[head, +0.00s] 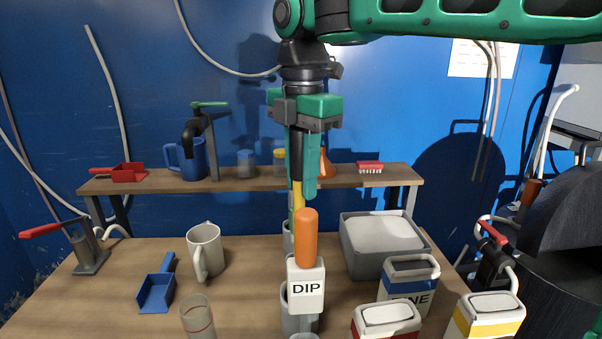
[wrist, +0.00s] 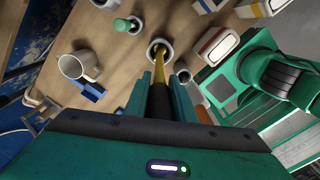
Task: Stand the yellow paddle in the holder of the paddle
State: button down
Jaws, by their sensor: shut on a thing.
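The yellow paddle (head: 298,194) hangs upright below my gripper (head: 302,165), which is shut on its dark handle. Its yellow lower part runs down behind the orange-handled DIP piece in the head view, so its lower end is hidden there. In the wrist view the yellow paddle (wrist: 159,61) reaches the mouth of a round, pale-rimmed cup (wrist: 152,48), which looks like the holder. I cannot tell how deep the end is, or whether it touches the cup. In the head view only a sliver of this grey holder (head: 287,243) shows behind the DIP piece.
The DIP piece (head: 306,285) with its orange handle (head: 306,237) stands close in front of the paddle. A grey tray (head: 363,265) is to the right, a white mug (head: 205,250) and blue scoop (head: 156,291) to the left. A shelf (head: 235,185) runs behind.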

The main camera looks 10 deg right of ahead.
jog(key=c, duration=1.4)
grip_release()
jog(key=shift+w+r, duration=0.1)
jog(key=shift+r, duration=5.25)
jog(key=shift+d, duration=0.1)
